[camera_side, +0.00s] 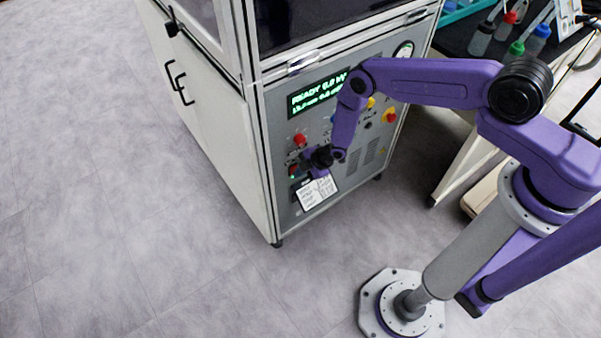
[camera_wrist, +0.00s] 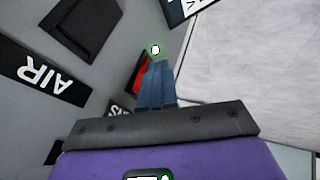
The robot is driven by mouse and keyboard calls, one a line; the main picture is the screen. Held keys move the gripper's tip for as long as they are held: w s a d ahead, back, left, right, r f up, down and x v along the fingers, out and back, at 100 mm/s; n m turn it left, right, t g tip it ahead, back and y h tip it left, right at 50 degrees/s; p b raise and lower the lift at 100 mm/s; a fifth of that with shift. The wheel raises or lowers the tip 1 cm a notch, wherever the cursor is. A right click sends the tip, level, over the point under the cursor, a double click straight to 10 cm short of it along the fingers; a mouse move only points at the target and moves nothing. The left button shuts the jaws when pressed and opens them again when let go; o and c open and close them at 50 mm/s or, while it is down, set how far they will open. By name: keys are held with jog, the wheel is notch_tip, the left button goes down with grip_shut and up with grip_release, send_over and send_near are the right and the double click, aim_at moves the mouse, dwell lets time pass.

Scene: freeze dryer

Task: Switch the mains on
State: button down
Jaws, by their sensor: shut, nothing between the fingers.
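The freeze dryer's front panel (camera_side: 330,130) carries a lit green display (camera_side: 318,93) whose first line starts with READY. At its lower left is a small switch (camera_side: 293,171) with red and green on it, partly beside my gripper (camera_side: 303,163). In the wrist view my gripper (camera_wrist: 157,84) is shut and empty, its fingertips over or against a red rocker switch (camera_wrist: 140,78). A lit green lamp (camera_wrist: 155,49) shows just beyond the fingertips. The fingers hide part of the red switch, so I cannot tell its position or whether they touch it.
A black rocker (camera_wrist: 78,28) and an upside-down AIR label (camera_wrist: 38,76) lie left of the fingers. A red knob (camera_side: 300,139) sits above my gripper, and a white printed card (camera_side: 316,192) below it. A bench with bottles (camera_side: 515,45) stands at the right. Floor in front is clear.

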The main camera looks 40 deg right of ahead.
jog(key=shift+r, duration=0.75)
jog(key=shift+w, duration=0.1)
jog(key=s+d+r, duration=0.3)
jog(key=s+r, duration=0.5)
jog(key=shift+s+d+r, duration=0.25)
jog(key=shift+s+d, duration=0.05)
jog(key=shift+s, duration=0.1)
dwell(0.4)
jog(key=s, duration=0.9)
dwell(0.3)
